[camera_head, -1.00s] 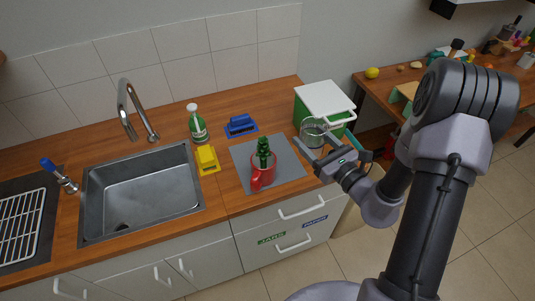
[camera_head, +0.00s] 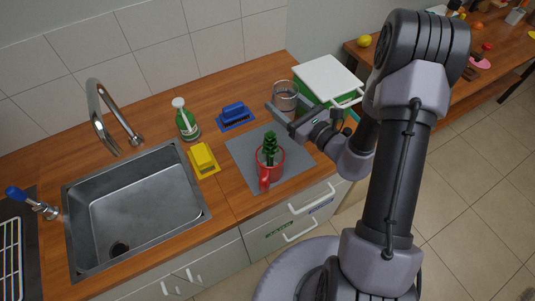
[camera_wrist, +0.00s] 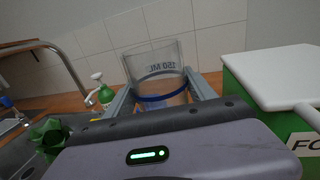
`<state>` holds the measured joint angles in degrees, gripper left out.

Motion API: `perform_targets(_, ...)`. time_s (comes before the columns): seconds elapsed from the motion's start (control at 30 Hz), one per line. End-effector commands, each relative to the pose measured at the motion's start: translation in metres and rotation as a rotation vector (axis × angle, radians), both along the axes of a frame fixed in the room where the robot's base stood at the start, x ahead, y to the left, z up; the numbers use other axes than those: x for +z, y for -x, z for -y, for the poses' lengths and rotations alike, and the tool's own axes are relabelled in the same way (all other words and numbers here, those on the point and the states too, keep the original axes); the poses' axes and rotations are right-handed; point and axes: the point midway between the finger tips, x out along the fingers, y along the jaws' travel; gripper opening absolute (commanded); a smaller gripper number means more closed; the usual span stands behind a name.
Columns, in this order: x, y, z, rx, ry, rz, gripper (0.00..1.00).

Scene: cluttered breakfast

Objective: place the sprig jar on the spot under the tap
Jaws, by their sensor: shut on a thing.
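A clear glass jar (camera_head: 285,96) is in my gripper (camera_head: 284,112), at the back right of the counter beside the green box. In the wrist view the jar (camera_wrist: 158,72) stands upright between the fingers (camera_wrist: 160,98). It has a "150 ML" mark and a blue band, and looks empty. A green sprig (camera_head: 270,146) stands in a red mug (camera_head: 270,163) on a grey mat (camera_head: 240,150); its leaves show at lower left in the wrist view (camera_wrist: 45,138). The tap (camera_head: 97,105) arches over the sink (camera_head: 135,210). No marked spot is clear beneath it.
A white-lidded green box (camera_head: 328,78) is close right of the jar.

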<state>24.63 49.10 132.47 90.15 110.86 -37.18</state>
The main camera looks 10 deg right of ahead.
Motion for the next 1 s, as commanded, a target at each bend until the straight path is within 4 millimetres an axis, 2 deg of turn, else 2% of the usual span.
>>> perform_targets(0.03,-0.014,0.0,0.0,0.001,-0.001,0.0,0.0)
perform_targets(0.13,-0.027,0.0,0.0,0.001,0.0,-0.001,0.0)
perform_targets(0.3,-0.07,0.0,0.0,0.0,0.0,-0.001,0.0)
perform_targets(0.47,-0.091,0.0,-0.001,0.001,0.0,-0.001,0.0)
perform_targets(0.6,-0.118,-0.001,0.0,0.0,-0.001,0.0,0.0)
perform_targets(0.97,-0.122,-0.001,-0.001,0.0,0.001,0.0,0.0)
perform_targets(1.0,-0.121,-0.001,-0.001,0.0,0.001,0.0,0.72)
